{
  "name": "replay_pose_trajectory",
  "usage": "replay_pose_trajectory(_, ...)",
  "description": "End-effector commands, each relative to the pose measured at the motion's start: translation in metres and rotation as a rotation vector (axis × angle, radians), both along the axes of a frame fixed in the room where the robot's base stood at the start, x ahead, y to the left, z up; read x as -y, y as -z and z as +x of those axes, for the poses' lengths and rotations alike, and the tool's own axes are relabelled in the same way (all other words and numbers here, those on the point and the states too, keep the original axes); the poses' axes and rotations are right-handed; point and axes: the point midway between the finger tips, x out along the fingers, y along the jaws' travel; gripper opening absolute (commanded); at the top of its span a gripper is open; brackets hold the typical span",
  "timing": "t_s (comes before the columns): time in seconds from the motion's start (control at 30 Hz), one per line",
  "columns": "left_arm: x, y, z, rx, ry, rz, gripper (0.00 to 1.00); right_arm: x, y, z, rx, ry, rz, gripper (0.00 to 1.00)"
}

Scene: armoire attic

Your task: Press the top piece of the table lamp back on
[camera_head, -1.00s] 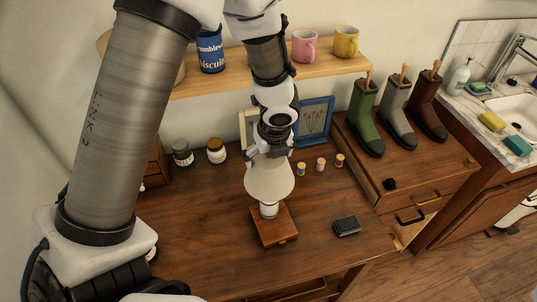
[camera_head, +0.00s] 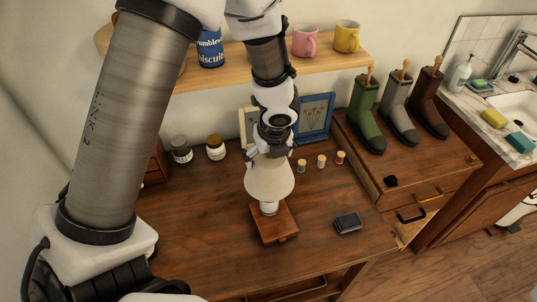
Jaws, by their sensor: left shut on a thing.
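The table lamp stands on the wooden desk, with a square wooden base (camera_head: 273,224), a white stem (camera_head: 268,208) and a cream cone-shaped shade (camera_head: 269,182) as its top piece. The shade sits over the stem and looks about upright. My left gripper (camera_head: 266,155) points down and is shut on the top of the shade. Its fingertips are partly hidden by the wrist. Whether the shade is seated on the stem or just above it, I cannot tell. My right gripper does not show.
A dark small case (camera_head: 347,223) lies right of the lamp. Several small spools (camera_head: 321,161), two jars (camera_head: 215,147) and picture frames (camera_head: 315,116) stand behind. Boots (camera_head: 366,118) stand on the right cabinet. A shelf (camera_head: 215,79) with mugs is above. The desk left of the lamp is clear.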

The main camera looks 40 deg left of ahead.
Motion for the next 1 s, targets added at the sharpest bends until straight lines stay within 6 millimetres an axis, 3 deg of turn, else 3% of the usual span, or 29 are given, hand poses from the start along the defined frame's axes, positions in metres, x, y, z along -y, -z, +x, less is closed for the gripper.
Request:
replay_pose_trajectory(0.73, 0.0, 0.0041, 0.0, 0.0, 0.001, 0.0, 0.57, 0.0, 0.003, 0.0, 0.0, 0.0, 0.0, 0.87)
replay_pose_trajectory(0.77, 0.0001, 0.0041, 0.0001, 0.0, 0.001, 0.0, 0.96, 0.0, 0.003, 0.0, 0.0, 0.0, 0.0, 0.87)
replay_pose_trajectory(0.8, 0.0, 0.0038, 0.0, 0.0, 0.001, 0.0, 1.0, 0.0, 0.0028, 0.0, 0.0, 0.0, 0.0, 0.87)
replay_pose_trajectory(1.0, 0.0, 0.004, 0.0, 0.0, 0.001, 0.0, 1.0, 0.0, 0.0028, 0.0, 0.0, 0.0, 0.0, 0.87)
